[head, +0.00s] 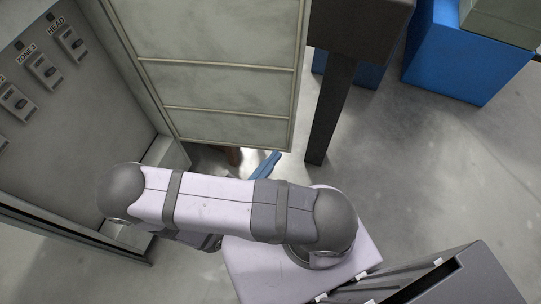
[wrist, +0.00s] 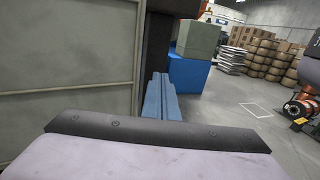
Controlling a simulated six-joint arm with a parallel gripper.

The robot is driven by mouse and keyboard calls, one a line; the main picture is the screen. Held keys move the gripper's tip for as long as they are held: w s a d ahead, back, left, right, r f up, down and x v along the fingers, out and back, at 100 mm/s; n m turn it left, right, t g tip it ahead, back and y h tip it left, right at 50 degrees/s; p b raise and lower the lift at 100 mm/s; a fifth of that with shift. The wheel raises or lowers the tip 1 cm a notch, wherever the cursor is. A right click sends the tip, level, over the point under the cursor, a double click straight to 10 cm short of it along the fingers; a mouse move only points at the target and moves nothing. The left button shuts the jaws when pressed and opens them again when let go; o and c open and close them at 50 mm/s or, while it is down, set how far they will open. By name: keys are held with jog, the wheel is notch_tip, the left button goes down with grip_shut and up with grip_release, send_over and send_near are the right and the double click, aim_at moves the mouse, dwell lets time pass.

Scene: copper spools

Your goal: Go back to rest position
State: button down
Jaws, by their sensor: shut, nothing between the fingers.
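My gripper (wrist: 160,82) shows as two long blue fingers lying side by side, closed together with nothing between them. In the head view its blue fingers (head: 267,165) stick out beyond my pale arm, near the lower edge of an open cabinet door. The rest of the gripper is hidden behind the arm in that view. My arm lies folded across the lower middle of the head view.
The grey cabinet (head: 60,110) with labelled switches stands at left, its panelled door (head: 215,75) open close to my gripper. A dark post (head: 330,110) stands right of it. Blue boxes (head: 450,60) are at back right. The wrist view shows distant spools (wrist: 258,62) and open floor.

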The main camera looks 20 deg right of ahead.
jog(key=s+d+r+m+g+y, duration=0.25)
jog(key=s+m+g+y, duration=0.5)
jog(key=m+g, duration=0.7)
jog(key=w+a+r+m+t+y, duration=0.4)
jog(key=w+r+m+t+y, duration=0.15)
jog(key=m+y, duration=0.35)
notch_tip(320, 180, up, 16)
jog(key=p, duration=1.6)
jog(key=shift+w+a+h, duration=0.15)
jog(key=shift+w+h, duration=0.05)
jog(key=shift+h, duration=0.25)
